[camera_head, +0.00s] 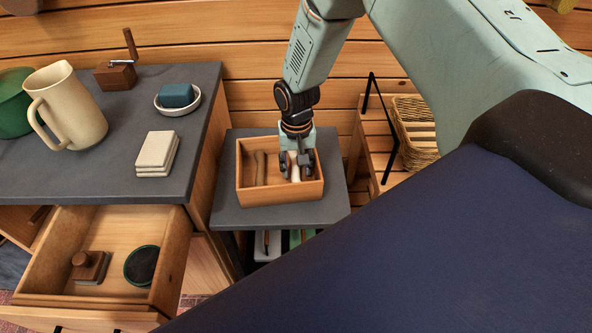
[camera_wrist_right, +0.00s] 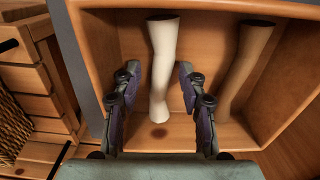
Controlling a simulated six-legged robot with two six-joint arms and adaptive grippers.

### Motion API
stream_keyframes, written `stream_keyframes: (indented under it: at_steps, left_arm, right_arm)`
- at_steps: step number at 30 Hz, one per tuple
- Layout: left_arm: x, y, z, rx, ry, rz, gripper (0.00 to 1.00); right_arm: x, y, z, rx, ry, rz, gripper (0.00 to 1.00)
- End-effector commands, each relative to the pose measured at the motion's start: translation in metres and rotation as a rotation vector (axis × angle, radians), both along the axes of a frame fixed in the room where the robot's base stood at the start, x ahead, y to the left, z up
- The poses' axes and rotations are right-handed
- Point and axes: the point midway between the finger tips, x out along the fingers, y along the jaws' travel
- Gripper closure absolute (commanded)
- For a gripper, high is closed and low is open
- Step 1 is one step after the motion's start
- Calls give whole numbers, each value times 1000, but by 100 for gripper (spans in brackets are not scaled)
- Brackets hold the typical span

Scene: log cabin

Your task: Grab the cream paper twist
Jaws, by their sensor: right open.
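The cream paper twist (camera_wrist_right: 160,72) lies in a wooden box (camera_wrist_right: 98,62), shown in the right wrist view. In the head view the twist (camera_head: 295,174) is partly hidden by my right gripper. My right gripper (camera_wrist_right: 153,108) is open, with one finger on each side of the twist's lower part. A gap shows between the twist and each finger. In the head view my right gripper (camera_head: 297,165) reaches down into the box (camera_head: 278,197). My left gripper is not in view.
A brown twist-shaped piece (camera_wrist_right: 246,66) lies in the box, right of the cream one. The box stands on a small dark-topped table (camera_head: 240,217). A counter (camera_head: 100,190) at left holds a jug (camera_head: 72,112), a soap dish (camera_head: 178,107) and white slabs (camera_head: 156,152). An open drawer (camera_head: 117,222) is below.

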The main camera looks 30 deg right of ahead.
Motion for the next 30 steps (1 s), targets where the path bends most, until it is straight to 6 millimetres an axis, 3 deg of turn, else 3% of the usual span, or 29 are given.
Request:
stream_keyframes:
  at_steps: [10, 18, 30]
  left_arm:
    - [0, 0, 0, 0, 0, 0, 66]
    - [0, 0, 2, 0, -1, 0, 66]
    - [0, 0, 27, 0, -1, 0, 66]
  right_arm:
    - [0, 0, 0, 0, 1, 0, 86]
    - [1, 0, 4, 0, 0, 0, 87]
    - [1, 0, 75, 0, -1, 0, 87]
